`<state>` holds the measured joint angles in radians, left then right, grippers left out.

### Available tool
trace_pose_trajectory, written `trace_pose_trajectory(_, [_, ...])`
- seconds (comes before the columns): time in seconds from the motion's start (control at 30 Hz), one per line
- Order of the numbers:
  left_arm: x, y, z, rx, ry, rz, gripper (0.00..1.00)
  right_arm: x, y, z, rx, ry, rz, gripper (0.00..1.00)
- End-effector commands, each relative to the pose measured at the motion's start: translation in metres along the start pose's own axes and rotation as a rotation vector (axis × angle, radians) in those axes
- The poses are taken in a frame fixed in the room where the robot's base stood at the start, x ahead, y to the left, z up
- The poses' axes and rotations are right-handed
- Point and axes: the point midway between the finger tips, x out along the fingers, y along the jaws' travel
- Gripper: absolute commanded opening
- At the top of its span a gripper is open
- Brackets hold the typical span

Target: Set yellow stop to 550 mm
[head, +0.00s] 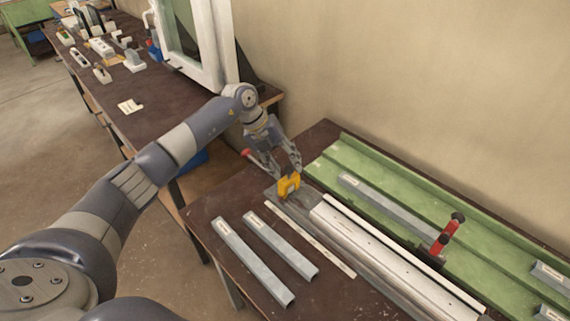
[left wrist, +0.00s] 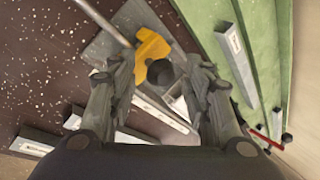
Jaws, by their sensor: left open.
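The yellow stop (head: 288,186) sits at the far left end of the long grey profile bed on the bench. It also shows in the left wrist view (left wrist: 152,46), just beyond the fingertips, with a dark round knob (left wrist: 161,72) on its near side. My left gripper (head: 283,168) is above and at the stop, fingers spread. In the left wrist view the open fingers (left wrist: 160,70) straddle the knob side; I cannot tell whether they touch it. A pale strip like a scale (head: 310,239) runs along the bed; its marks are unreadable. My right gripper is not in view.
A red-handled clamp (head: 447,235) stands farther right by the bed. Two loose grey profiles (head: 240,262) (head: 281,246) lie in front. A green tray (head: 400,185) with more profiles lies behind, near the wall. A metal rod (left wrist: 104,22) lies beside the stop.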

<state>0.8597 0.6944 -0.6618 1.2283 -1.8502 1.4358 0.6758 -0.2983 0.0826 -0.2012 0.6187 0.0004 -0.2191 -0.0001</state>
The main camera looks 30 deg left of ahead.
Motion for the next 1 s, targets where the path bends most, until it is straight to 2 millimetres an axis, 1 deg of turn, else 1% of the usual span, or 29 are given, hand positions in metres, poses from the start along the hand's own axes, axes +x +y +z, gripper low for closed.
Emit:
trace_pose_trajectory(0.17, [-0.029, 0.001, 0.002, 0.001, -0.006, 0.000, 0.45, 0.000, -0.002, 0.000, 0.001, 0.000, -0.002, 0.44])
trace_pose_trajectory(0.4, [-0.081, 0.001, 0.002, 0.001, -0.006, 0.000, 0.45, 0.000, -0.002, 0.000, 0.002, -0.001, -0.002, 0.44])
trace_pose_trajectory(0.5, [-0.097, 0.001, 0.001, 0.000, -0.005, 0.000, 0.45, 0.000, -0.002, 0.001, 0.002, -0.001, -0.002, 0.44])
trace_pose_trajectory(0.6, [-0.109, 0.001, 0.001, -0.001, -0.003, 0.000, 0.45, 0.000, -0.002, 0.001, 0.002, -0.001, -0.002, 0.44])
trace_pose_trajectory(0.73, [-0.116, 0.001, 0.001, -0.001, -0.002, 0.000, 0.45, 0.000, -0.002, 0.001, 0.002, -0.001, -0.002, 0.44])
trace_pose_trajectory(1.0, [-0.118, 0.001, 0.001, -0.001, -0.002, 0.000, 0.45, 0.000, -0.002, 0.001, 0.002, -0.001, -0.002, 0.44])
